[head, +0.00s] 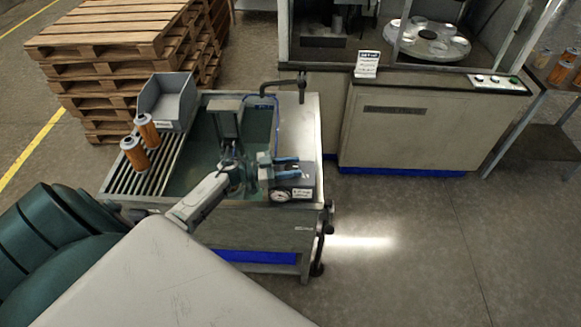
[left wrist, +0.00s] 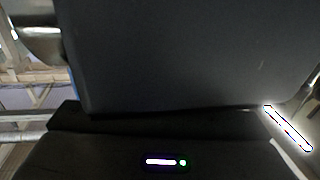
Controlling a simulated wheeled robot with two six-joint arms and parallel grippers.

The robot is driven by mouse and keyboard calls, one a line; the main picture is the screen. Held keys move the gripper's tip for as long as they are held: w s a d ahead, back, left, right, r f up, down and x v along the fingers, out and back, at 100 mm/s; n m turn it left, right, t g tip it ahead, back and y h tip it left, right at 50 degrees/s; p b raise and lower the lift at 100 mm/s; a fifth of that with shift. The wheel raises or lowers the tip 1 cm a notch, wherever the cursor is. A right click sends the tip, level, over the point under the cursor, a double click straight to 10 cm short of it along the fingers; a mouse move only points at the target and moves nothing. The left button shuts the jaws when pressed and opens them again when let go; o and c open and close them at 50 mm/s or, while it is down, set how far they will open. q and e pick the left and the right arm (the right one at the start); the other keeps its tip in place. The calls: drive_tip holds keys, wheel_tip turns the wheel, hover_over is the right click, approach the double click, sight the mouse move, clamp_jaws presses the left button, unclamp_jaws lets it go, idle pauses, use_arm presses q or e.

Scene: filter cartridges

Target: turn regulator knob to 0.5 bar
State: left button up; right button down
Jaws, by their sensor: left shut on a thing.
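The regulator's round white gauge (head: 280,196) is at the front right of the wash bench; its dial is too small to read. A small white label (head: 301,193) is beside it on the grey regulator block (head: 307,180). My left gripper (head: 288,167) is over this block, its two blue-edged fingers spaced a little apart. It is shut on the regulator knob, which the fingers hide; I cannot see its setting. In the left wrist view, a large dark grey surface fills the middle and hides the fingertips. My right gripper is not in view.
Two orange filter cartridges (head: 147,130) stand on the bench's slatted rack (head: 130,180), near a grey bin (head: 166,98). A black tap (head: 284,84) rises at the bench's back. Wooden pallets (head: 110,35) are behind left, a cabinet machine (head: 400,125) behind right. Floor at right is clear.

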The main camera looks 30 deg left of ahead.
use_arm(q)
drive_tip(key=o, duration=0.9)
drive_tip(key=shift+w+d, duration=0.1)
drive_tip(key=shift+o, duration=0.2)
drive_tip(key=shift+s+a+f+b, duration=0.2)
drive_tip(key=shift+s+a+b, duration=0.1)
drive_tip(key=shift+s+a, duration=0.05)
drive_tip(key=b+v, duration=0.4)
drive_tip(key=v, duration=0.5)
drive_tip(key=shift+s+a, duration=0.25)
drive_tip(key=shift+a, duration=0.05)
drive_tip(key=shift+r, duration=0.15)
